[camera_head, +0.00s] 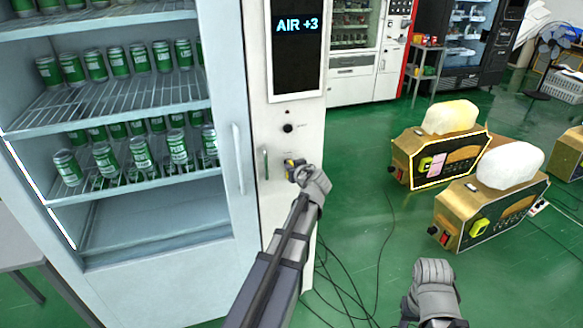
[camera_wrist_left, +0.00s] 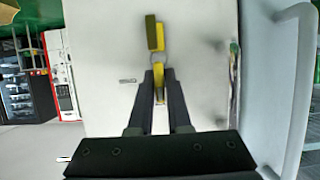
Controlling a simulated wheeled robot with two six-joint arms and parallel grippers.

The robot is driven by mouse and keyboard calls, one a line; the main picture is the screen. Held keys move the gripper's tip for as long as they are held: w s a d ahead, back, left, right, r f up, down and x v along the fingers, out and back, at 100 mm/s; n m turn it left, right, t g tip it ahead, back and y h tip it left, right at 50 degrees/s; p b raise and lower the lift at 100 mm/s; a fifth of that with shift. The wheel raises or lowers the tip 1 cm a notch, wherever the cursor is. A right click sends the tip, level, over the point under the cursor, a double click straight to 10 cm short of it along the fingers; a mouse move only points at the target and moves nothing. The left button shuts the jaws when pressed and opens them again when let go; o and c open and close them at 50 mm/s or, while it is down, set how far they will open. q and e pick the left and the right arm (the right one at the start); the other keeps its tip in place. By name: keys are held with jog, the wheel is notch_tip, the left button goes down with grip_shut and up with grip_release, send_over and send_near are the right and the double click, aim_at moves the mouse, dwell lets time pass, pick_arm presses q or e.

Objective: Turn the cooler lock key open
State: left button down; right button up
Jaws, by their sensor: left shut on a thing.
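The cooler (camera_head: 225,60) stands at the left with a white control column (camera_head: 290,220) on its right side. My left gripper (camera_head: 297,172) is at the front of this column. In the left wrist view my left gripper (camera_wrist_left: 160,95) has its dark fingers shut on the yellow key (camera_wrist_left: 159,82). A yellow and dark tag (camera_wrist_left: 154,34) shows just beyond the key, by a small ring. The key's yellow and dark end also shows in the head view (camera_head: 290,163). The lock itself is hidden. My right gripper (camera_head: 435,285) is low at the right, away from the cooler; its fingers are unclear.
A cooler door handle (camera_head: 238,158) and a small column handle (camera_head: 265,163) are left of my left gripper. A round black knob (camera_head: 288,128) and a screen reading AIR +3 (camera_head: 297,45) are above. Gold machines (camera_head: 440,158) stand on the green floor at right, near loose cables (camera_head: 345,290).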

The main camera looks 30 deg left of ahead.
dwell(0.5)
pick_arm(q)
jog(key=m+g+y+b, duration=0.1)
jog(key=m, duration=0.1)
jog(key=shift+w+f+m, duration=0.1)
jog(key=shift+f+m, duration=0.05)
jog(key=shift+m, duration=0.25)
jog(key=m+y+b, duration=0.1)
jog(key=m+g+y+b, duration=0.1)
jog(key=m, duration=0.1)
jog(key=shift+d+f+g, duration=0.15)
jog(key=shift+g, duration=0.15)
jog(key=m+y+b, duration=0.2)
jog(key=m+b, duration=0.1)
jog(key=m, duration=0.1)
jog(key=shift+f+g, duration=0.1)
jog(key=shift+g, duration=0.3)
jog(key=shift+m+y+b, duration=0.8)
jog(key=shift+m+b, duration=0.65)
jog(key=shift+m, duration=0.35)
jog(key=c, duration=0.9)
grip_release()
jog(key=shift+r, duration=0.2)
